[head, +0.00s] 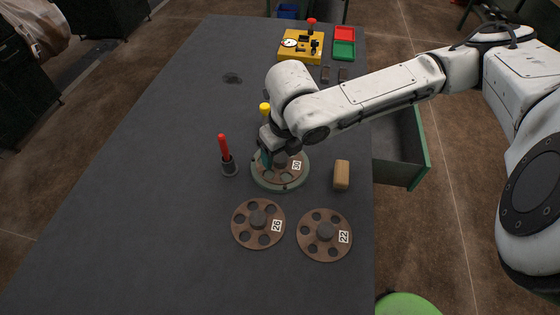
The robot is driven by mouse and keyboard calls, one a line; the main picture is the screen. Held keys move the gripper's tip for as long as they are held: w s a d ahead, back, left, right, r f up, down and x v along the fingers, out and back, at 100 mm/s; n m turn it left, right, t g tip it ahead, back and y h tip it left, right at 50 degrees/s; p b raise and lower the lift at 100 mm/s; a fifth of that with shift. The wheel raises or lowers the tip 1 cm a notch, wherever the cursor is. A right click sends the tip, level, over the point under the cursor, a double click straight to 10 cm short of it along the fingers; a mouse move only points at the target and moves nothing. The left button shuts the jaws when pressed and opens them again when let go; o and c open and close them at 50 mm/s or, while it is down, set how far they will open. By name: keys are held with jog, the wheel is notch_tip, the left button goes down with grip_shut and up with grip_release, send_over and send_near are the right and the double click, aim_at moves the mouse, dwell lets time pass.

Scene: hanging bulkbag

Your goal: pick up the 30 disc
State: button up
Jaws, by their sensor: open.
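The 30 disc (298,172) is a brown round plate with a white label reading 30. It lies on a slightly wider grey-green round base (280,187) in the middle of the table. My gripper (274,160) is over the left part of the disc, pointing down, with its jaws open. The arm and gripper hide the disc's far left part and its hub. I cannot tell whether the fingers touch the disc.
The 26 disc (243,226) and 22 disc (323,248) lie nearer on the dark table (150,190). A red-handled tool (224,148) stands left, a wooden block (341,175) right. A yellow gauge fixture (299,50) and red and green trays (344,48) are at the back.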

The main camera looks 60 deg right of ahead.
jog(key=shift+f, duration=0.35)
jog(key=shift+c, duration=0.2)
grip_shut()
